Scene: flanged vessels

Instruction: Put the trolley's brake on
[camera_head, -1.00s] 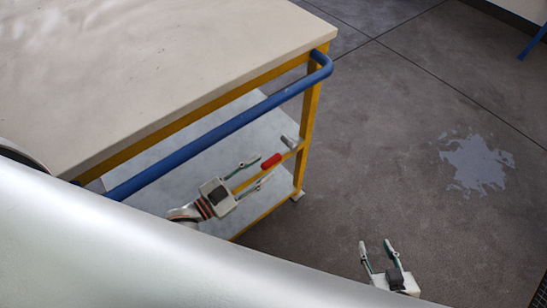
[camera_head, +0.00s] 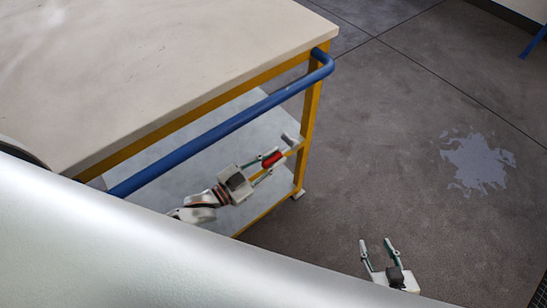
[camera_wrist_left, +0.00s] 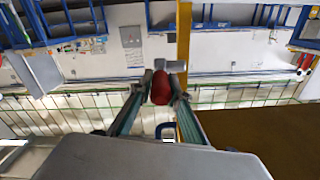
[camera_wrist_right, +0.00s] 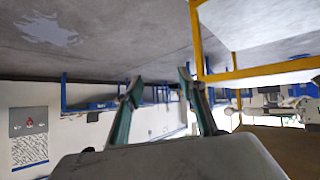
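The trolley (camera_head: 190,118) has a pale top, a yellow frame and a blue push handle. Its brake lever has a red grip (camera_head: 271,159) beside a grey piece (camera_head: 290,139) at the near right post, below the top. My left gripper (camera_head: 267,165) reaches the red grip, with one finger on each side. In the left wrist view, the red grip (camera_wrist_left: 160,87) sits between the fingertips, which appear to close on it. My right gripper (camera_head: 376,243) is open and empty, low over the floor to the right of the trolley.
The trolley's lower shelf (camera_head: 245,112) is visible below the top. Grey floor (camera_head: 400,120) with a pale splash mark (camera_head: 478,162) lies open to the right. A blue leg (camera_head: 533,42) stands at the far right edge.

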